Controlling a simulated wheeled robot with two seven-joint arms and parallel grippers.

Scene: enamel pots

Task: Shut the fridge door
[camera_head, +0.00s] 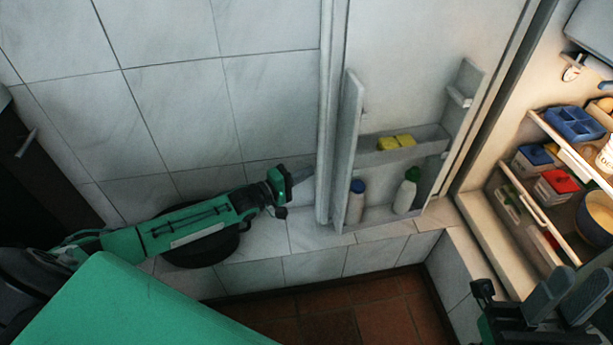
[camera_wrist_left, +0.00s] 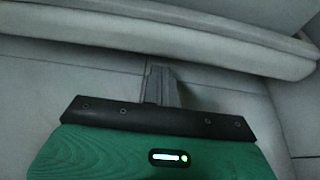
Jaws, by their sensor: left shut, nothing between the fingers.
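The fridge door (camera_head: 432,42) stands wide open in the head view, its inner side with racks facing right. Its upright outer edge (camera_head: 328,120) is at the left. My left gripper (camera_head: 300,176) is shut and empty, just left of that edge, on the door's outer side. I cannot tell whether it touches the door. In the left wrist view its closed fingers (camera_wrist_left: 160,84) point at a long pale edge (camera_wrist_left: 170,38), probably the door's. My right gripper (camera_head: 570,292) is open and empty at the lower right, in front of the fridge shelves.
The fridge shelves (camera_head: 532,196) at right hold boxes and a bowl (camera_head: 597,214). A tiled wall (camera_head: 170,100) is behind my left arm. Red floor (camera_head: 340,312) is clear below.

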